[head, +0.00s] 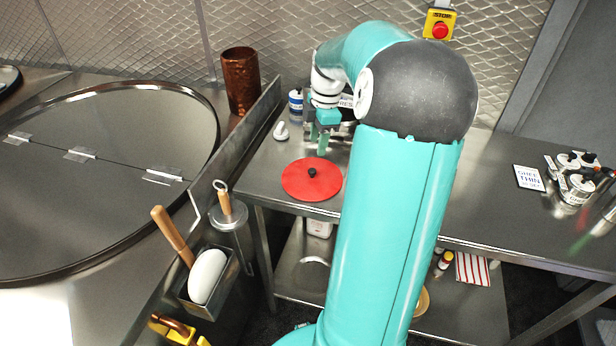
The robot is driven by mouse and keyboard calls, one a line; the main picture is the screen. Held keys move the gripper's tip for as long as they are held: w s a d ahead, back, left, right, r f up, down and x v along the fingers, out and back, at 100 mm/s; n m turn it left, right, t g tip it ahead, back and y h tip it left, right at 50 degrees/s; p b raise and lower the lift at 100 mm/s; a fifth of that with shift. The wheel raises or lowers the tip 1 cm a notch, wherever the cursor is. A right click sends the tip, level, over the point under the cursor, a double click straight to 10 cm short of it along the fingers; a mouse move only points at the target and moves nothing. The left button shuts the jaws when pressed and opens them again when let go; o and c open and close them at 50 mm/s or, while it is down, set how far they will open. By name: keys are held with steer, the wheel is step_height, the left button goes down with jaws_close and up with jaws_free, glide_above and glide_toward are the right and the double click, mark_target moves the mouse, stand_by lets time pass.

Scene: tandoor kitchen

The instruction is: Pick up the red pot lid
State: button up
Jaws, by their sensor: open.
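The red pot lid (302,186) is a flat red disc with a small dark knob (312,172) at its middle. It lies on the steel counter near the front edge, left of my arm. My gripper (323,146) hangs behind the lid and slightly to its right, with its teal fingers pointing down. It is open, and I see nothing between the fingers. It appears apart from the knob. My teal arm hides the counter to the right of the lid.
A small white object (281,131) and a blue-labelled container (296,104) stand behind the lid. A raised steel divider (262,112) runs along the left, with a copper cup (240,82) beyond it. A sign card (529,178) and several jars sit far right. The counter between is clear.

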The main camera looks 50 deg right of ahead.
mark_target(312, 170)
steer(key=f, duration=0.4)
steer(key=shift+a, duration=0.2)
steer(key=shift+a+f, duration=0.2)
steer(key=shift+f, duration=0.35)
steer(key=f, duration=0.4)
steer(key=shift+w+a+f, duration=0.15)
steer(key=shift+w+a, duration=0.05)
steer(key=shift+a, duration=0.15)
jaws_close()
